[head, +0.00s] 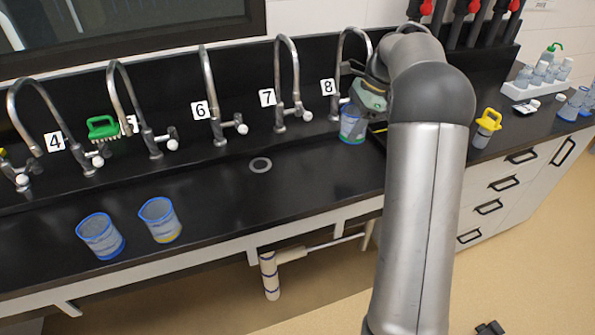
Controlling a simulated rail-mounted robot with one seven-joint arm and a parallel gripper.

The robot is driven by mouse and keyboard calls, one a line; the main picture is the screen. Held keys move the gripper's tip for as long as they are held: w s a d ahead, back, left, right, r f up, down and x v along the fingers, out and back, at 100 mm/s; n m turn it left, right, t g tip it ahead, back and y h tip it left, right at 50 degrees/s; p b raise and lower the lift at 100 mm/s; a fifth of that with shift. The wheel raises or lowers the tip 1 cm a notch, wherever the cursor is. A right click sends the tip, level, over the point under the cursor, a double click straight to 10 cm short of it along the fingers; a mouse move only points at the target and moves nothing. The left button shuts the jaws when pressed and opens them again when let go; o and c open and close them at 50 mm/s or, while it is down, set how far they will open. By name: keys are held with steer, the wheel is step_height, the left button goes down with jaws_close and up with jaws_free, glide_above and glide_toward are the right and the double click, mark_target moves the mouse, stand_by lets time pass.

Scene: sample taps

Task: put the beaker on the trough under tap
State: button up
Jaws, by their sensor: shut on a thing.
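My gripper (364,97) is at the back right of the black counter, in front of the tap (343,65) labelled 8. It is shut on a clear beaker with blue and green edges (351,128), which looks upright. My arm hides part of the gripper, and I cannot tell whether the beaker touches the surface below. The black trough (210,160) runs along the row of taps, with a round grey drain ring (260,165) in it. Two more blue-rimmed beakers, one (100,237) and another (160,220), stand at the front left.
Taps labelled 4, 6 and 7 (290,80) rise along the back. A yellow item (487,125), a white bottle rack (538,82) and more beakers are at the right. The middle of the counter is clear.

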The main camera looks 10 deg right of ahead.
steer(key=w+a+r+m+t, duration=0.1)
steer(key=w+a+r+m, duration=0.15)
steer(key=a, duration=0.35)
steer(key=f, duration=0.9)
steer(key=w+f, duration=0.1)
steer(key=f, duration=0.3)
steer(key=shift+a+f, duration=0.1)
steer(key=shift+f, duration=0.1)
steer(key=a, duration=0.2)
steer(key=w+a, duration=0.1)
steer(key=shift+a+f+p, duration=0.1)
steer(key=shift+f+p, duration=0.2)
steer(key=shift+f, duration=0.05)
steer(key=shift+w+a, duration=0.15)
steer(key=shift+a, duration=0.7)
steer(key=a, duration=0.1)
steer(key=a+p, duration=0.1)
steer(key=a+f, duration=0.1)
steer(key=shift+w, duration=0.35)
steer(key=shift+f, duration=0.15)
steer(key=shift+f, duration=0.1)
